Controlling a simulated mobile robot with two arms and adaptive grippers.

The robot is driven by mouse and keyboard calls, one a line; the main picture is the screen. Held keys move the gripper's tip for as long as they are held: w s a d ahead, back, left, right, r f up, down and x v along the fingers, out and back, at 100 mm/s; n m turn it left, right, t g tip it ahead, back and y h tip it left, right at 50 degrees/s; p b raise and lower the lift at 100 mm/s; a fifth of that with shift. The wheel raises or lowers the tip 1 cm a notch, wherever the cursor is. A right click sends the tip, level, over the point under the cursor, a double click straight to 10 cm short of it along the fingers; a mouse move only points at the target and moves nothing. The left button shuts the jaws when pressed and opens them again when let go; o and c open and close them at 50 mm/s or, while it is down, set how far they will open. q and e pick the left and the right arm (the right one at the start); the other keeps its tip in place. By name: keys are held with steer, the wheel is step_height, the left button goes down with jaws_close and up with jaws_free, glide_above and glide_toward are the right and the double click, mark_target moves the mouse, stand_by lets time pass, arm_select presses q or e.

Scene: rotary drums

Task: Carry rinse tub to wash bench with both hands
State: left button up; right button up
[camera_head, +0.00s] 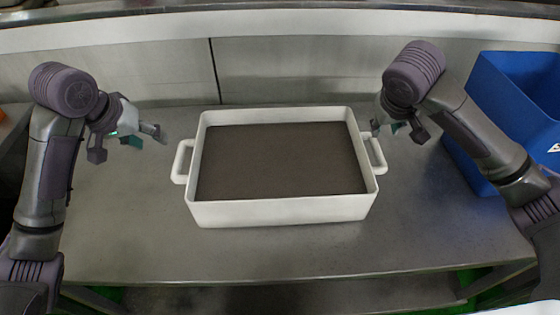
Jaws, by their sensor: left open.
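The rinse tub (285,211) is a white rectangular tub with a dark brown inside. It sits level on a grey metal table, with a loop handle on its left side (181,162) and one on its right side (376,153). My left gripper (127,144) is open and empty, to the left of the tub and apart from the left handle. My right gripper (398,132) has its fingers spread, close to the right handle near the tub's back right corner. I cannot tell whether a finger touches the handle.
The grey metal table (290,255) is bare around the tub, with its front edge below. A blue bin (518,95) stands at the right, behind my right arm. A pale wall panel (290,70) closes off the back. An orange thing (3,115) shows at the far left edge.

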mark_target(178, 154)
arm_select(q)
steer(key=x, duration=1.4)
steer(key=shift+w+d, duration=0.1)
steer(key=shift+w, duration=0.05)
arm_select(e)
steer(key=x, duration=1.4)
steer(key=shift+w, duration=0.15)
arm_select(q)
steer(key=c, duration=0.5)
arm_select(e)
steer(key=c, duration=0.5)
arm_select(q)
jaws_close()
arm_select(e)
jaws_close()
arm_select(q)
steer(key=shift+w+r, duration=0.15)
steer(key=shift+r, duration=0.2)
arm_select(e)
steer(key=shift+w+r, duration=0.15)
steer(key=shift+r, duration=0.15)
